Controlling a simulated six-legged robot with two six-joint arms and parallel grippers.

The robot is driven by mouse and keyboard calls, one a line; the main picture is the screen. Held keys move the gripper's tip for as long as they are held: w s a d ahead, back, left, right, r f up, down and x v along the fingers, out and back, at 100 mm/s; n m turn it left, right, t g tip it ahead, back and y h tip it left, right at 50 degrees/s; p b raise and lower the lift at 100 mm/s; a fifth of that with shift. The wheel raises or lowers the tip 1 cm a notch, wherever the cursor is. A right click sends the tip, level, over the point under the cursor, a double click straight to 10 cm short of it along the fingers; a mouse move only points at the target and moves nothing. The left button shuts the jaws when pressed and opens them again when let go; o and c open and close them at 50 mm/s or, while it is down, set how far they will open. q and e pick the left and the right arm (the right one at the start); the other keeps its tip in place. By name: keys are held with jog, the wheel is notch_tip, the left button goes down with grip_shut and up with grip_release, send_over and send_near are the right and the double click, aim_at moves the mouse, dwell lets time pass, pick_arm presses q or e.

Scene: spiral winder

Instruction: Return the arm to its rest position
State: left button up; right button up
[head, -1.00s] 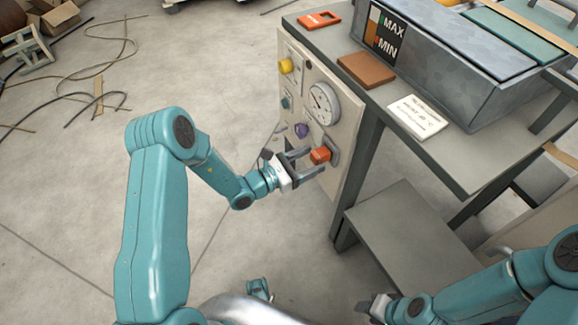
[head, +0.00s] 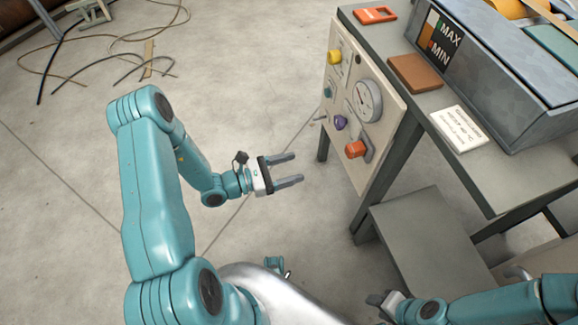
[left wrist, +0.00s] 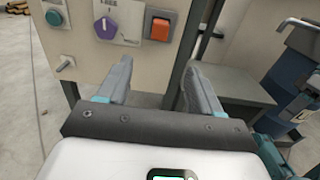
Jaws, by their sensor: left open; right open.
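My left gripper (head: 287,170) is open and empty. It hangs in free air to the left of the control panel (head: 385,103), apart from it. In the left wrist view its two fingers (left wrist: 155,85) point toward the panel's lower part, with nothing between them. My right gripper (head: 385,301) is at the bottom of the head view, open, and small in the picture.
The panel also carries a purple knob (head: 340,122), a gauge (head: 367,100) and a yellow button (head: 334,57). The machine table (head: 490,190) and a lower grey shelf (head: 420,235) stand at the right. Cables (head: 130,50) lie on the floor at the back left. The floor around the left arm is clear.

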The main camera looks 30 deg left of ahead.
dwell(0.4)
pick_arm(q)
jog(key=s+d+f+m+g+h, duration=0.35)
jog(key=s+d+m+g, duration=0.45)
jog(key=s+d+g, duration=0.4)
jog(key=s+f+m+g+y, duration=0.5)
jog(key=s+f+m+y, duration=0.35)
jog(key=m, duration=0.45)
jog(key=w+d+r+m+t+y, duration=0.2)
jog(key=w+m+t, duration=0.1)
jog(key=w+m, duration=0.25)
notch_tip(320, 180, up, 23)
jog(key=p, duration=2.4)
jog(key=shift+s+a, duration=0.15)
